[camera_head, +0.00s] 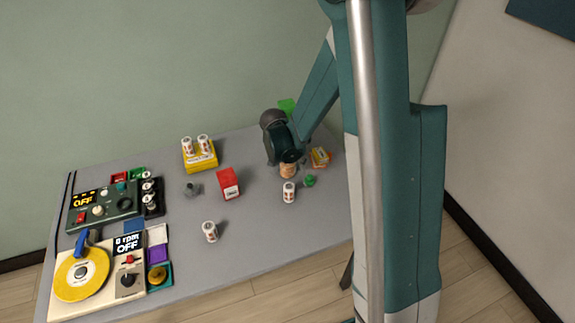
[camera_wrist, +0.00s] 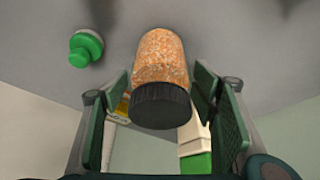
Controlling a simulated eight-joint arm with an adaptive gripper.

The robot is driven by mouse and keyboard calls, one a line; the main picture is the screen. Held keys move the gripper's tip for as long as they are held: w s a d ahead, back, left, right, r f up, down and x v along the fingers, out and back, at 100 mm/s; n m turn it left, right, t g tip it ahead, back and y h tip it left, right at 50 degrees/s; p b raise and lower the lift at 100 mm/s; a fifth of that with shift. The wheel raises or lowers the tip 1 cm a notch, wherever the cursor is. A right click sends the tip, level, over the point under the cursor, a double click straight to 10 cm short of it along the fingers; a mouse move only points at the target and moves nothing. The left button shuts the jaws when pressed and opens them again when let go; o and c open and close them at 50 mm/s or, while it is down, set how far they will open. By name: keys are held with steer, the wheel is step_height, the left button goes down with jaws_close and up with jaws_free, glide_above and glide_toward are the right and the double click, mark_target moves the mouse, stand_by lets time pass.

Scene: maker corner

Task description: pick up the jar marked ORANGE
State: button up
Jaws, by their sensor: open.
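A jar with a black lid and grainy orange-brown contents (camera_wrist: 160,62) lies between the two fingers of my gripper (camera_wrist: 161,88) in the wrist view. The fingers are open, with a gap on each side of the jar. In the head view, the same jar (camera_head: 288,171) shows just below my gripper (camera_head: 288,158), partly hidden by it. I see no readable ORANGE marking on it. Small white-labelled jars stand elsewhere on the table, one in front of my gripper (camera_head: 289,193) and one farther left (camera_head: 210,232); their labels are too small to read.
A green knobbed piece (camera_head: 309,181) and a yellow-red box (camera_head: 320,156) sit close right of my gripper. A red box (camera_head: 228,184) stands left. A turntable device (camera_head: 100,291) fills the front left. The table's front middle is clear.

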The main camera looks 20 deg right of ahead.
stand_by(0.3)
steer(key=c, duration=1.2)
steer(key=shift+r, duration=0.1)
steer(key=shift+r+p, duration=1.05)
steer(key=shift+r, duration=3.9)
